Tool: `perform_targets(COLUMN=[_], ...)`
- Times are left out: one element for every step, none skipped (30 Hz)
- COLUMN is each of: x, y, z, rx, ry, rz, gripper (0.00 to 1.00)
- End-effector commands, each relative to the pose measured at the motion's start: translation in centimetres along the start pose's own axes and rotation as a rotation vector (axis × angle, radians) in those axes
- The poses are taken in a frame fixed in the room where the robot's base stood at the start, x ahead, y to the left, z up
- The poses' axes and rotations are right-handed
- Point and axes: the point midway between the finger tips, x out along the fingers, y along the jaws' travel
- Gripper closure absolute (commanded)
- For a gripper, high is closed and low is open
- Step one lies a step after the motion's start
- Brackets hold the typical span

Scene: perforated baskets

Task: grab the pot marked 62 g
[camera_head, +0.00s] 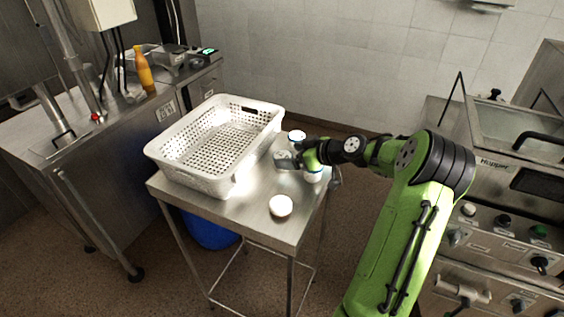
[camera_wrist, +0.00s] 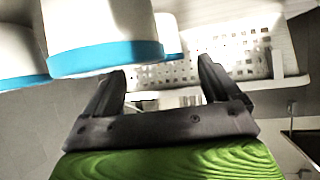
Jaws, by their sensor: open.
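Three small white pots stand on the steel table: one at the back (camera_head: 297,135), one beside my wrist (camera_head: 314,176), partly hidden by it, and one nearer the front (camera_head: 281,206). My gripper (camera_head: 284,159) is low over the table's right part, between the back pot and the basket side. In the wrist view my open gripper (camera_wrist: 160,82) has nothing between its fingers. A large white pot with a blue band (camera_wrist: 100,28) looms above the left finger there, with parts of two more pots (camera_wrist: 15,45) (camera_wrist: 170,40) beside it. No weight marking is readable.
A white perforated basket (camera_head: 176,175) fills the table's left and back; it also shows in the wrist view (camera_wrist: 283,45). A steel counter with an orange bottle (camera_head: 143,71) stands left, and a machine (camera_head: 505,205) right.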

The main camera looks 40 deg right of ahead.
Motion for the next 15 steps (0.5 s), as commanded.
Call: perform_targets(x=[1.1,1.7,2.5,3.0,3.5,3.9,4.1,4.3,4.3,4.3,4.3,4.3,4.3,4.3,4.3], y=[-0.2,-0.2,-0.2,-0.2,-0.2,-0.2,-0.2,-0.1,-0.1,-0.1,-0.1,-0.1,-0.1,-0.1,-0.1], z=[0.1,0.1,0.2,0.1,0.2,0.2,0.2,0.2,0.2,0.2,0.2,0.2,0.2,0.2,0.2], rx=[0.001,0.002,0.002,0.0,0.001,0.001,0.0,0.0,0.0,0.0,0.0,0.0,0.0,0.0,0.0], ry=[0.001,0.001,0.001,0.002,0.002,0.001,0.001,0.001,0.0,0.0,0.0,0.0,0.0,0.0,0.0], rz=[-0.006,-0.006,-0.006,-0.006,-0.005,-0.004,-0.003,-0.002,-0.001,-0.001,-0.001,-0.001,-0.001,-0.001,-0.001], gripper=[0.1,0.1,0.1,0.1,0.1,0.1,0.1,0.1,0.1,0.1,0.1,0.1,0.1,0.12,0.18])
